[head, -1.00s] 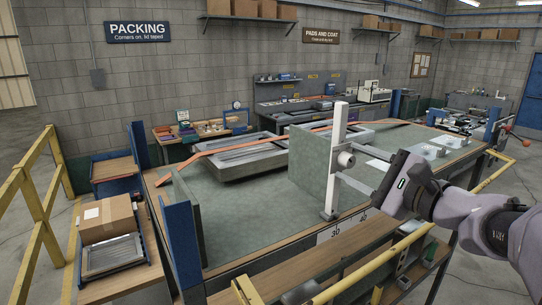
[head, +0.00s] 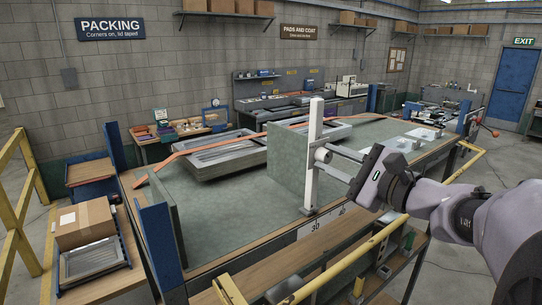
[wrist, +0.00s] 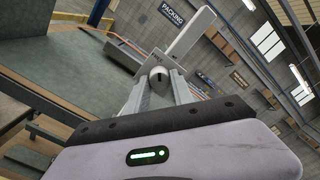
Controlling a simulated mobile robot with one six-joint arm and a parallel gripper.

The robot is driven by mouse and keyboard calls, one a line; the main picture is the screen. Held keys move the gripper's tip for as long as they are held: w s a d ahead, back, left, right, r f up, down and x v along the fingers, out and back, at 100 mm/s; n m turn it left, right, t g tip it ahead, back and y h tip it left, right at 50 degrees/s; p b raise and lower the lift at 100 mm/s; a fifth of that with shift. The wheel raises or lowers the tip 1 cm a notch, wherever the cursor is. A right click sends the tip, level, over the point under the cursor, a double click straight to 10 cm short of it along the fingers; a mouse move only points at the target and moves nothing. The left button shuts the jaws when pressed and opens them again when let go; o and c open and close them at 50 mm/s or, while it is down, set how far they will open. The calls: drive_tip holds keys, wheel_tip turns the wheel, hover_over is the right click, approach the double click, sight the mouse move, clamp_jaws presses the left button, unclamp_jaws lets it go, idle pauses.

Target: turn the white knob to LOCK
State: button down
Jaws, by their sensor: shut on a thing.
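The white knob (head: 322,155) sits partway up a white upright post (head: 314,180) on the green-grey table. My gripper (head: 325,156) reaches in from the right, its two pale fingers on either side of the knob and shut on it. In the wrist view the rounded knob (wrist: 158,75), with a dark mark on its face, shows between the fingertips (wrist: 158,88). A white plate (wrist: 150,64) behind it carries small lettering that I cannot read. The fingers partly hide the knob's sides.
A green-grey upright block (head: 290,165) stands just behind the post. Grey trays (head: 215,160) and a long orange strip (head: 240,139) lie farther back. A yellow rail (head: 340,270) runs along the table's front. The table's left middle is clear.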

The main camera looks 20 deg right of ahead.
drive_tip(key=m+p, duration=0.1)
drive_tip(key=m, duration=0.3)
drive_tip(key=shift+p, duration=0.4)
drive_tip(key=m+p, duration=0.3)
drive_tip(key=m, duration=0.2)
drive_tip(key=m+p, duration=0.4)
drive_tip(key=shift+a+r, duration=0.1)
drive_tip(key=m+p, duration=0.3)
drive_tip(key=shift+m, duration=0.3)
drive_tip(key=shift+f+m+p, duration=0.2)
drive_tip(key=shift+m+p, duration=0.1)
drive_tip(key=shift+p, duration=0.15)
drive_tip(key=c, duration=1.1)
unclamp_jaws()
drive_tip(key=shift+s, duration=0.1)
